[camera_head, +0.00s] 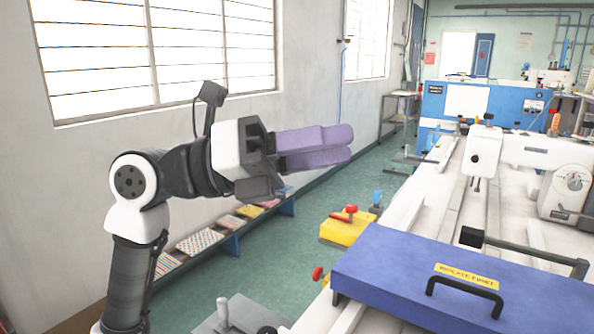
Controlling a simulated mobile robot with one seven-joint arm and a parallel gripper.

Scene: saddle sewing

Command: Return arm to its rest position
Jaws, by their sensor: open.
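My arm rises at the left of the head view and bends to the right at about mid-height. My gripper (338,145) is at its end, with two purple fingers pointing right. It is in the air over the green floor, left of the white machine bench. The fingers look close to each other from this angle, one above the other in the picture. I see nothing between them.
A blue cover (400,272) with a black handle lies at the lower right. A sewing machine (520,150) stands on the white bench. A yellow block with a red knob (347,228) sticks out at the bench's left. Low shelves (225,238) line the wall under the window.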

